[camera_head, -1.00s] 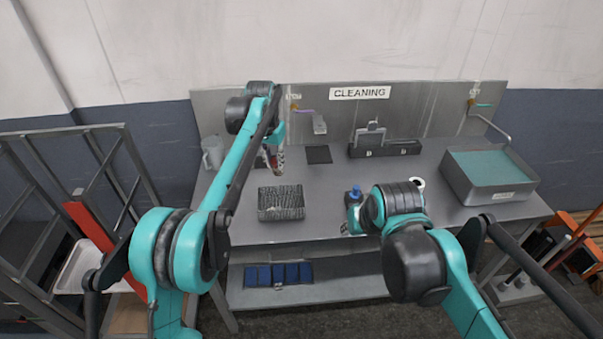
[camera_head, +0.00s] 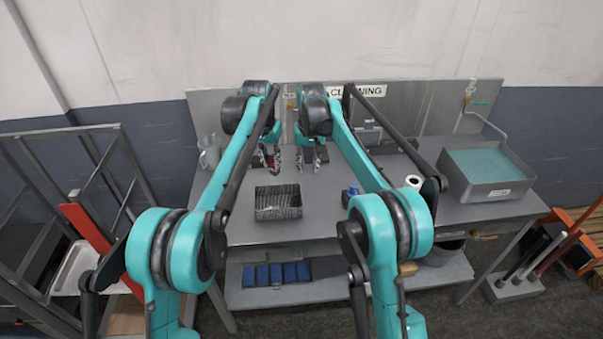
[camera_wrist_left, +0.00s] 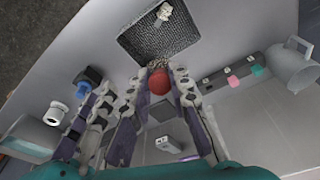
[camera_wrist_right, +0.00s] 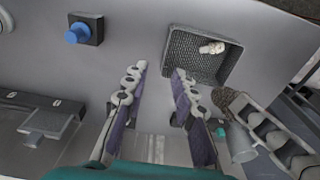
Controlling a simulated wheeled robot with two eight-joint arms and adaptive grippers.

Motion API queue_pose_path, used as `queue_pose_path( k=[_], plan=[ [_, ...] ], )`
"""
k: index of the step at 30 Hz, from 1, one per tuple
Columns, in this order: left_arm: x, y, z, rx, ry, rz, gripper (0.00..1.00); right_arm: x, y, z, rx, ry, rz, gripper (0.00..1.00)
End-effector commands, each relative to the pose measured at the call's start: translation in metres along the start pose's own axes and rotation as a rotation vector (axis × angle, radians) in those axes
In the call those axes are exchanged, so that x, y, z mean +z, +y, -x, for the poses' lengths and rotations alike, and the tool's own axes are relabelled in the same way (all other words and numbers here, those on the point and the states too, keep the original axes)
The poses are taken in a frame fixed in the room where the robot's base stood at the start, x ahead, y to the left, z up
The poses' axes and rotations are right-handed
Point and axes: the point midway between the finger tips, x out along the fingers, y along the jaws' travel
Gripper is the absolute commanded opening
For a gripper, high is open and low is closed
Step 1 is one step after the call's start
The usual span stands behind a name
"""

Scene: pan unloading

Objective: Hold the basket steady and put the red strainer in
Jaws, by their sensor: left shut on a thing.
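The basket (camera_head: 278,202) is a dark mesh tray on the table's left half. A small pale item lies inside it, clearest in the right wrist view (camera_wrist_right: 212,47). My left gripper (camera_head: 270,160) is behind the basket, fingers pointing down. In the left wrist view it is shut on the red strainer (camera_wrist_left: 160,82), whose rounded red part shows between the fingers. A brownish mesh part of the strainer shows in the right wrist view (camera_wrist_right: 232,100). My right gripper (camera_head: 313,158) is open and empty, beside the left one and behind the basket, apart from it.
A grey mug (camera_head: 208,152) stands at the table's left back. A blue-capped item (camera_head: 350,194) and a white roll (camera_head: 414,181) are right of the basket. A large bin (camera_head: 490,190) is at the right. The front strip of table is clear.

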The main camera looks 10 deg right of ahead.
Motion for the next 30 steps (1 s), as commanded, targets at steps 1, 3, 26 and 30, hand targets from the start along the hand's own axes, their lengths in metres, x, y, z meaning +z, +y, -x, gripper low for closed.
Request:
queue_pose_path(
  k=[1,3,26,30],
  plan=[
    [0.0,0.0,0.0,0.0,0.0,0.0,0.0,-0.008,-0.004,-0.013,0.002,-0.017,0.001,0.27],
    [0.0,0.0,0.0,0.0,0.0,0.0,0.0,-0.015,-0.008,-0.027,0.004,-0.039,0.0,0.27],
    [0.0,0.0,0.0,0.0,0.0,0.0,0.0,-0.02,-0.016,-0.136,0.01,-0.088,-0.001,0.27],
    [0.0,0.0,0.0,0.0,0.0,0.0,0.0,-0.018,-0.015,-0.159,0.01,-0.088,-0.001,0.27]
  ],
)
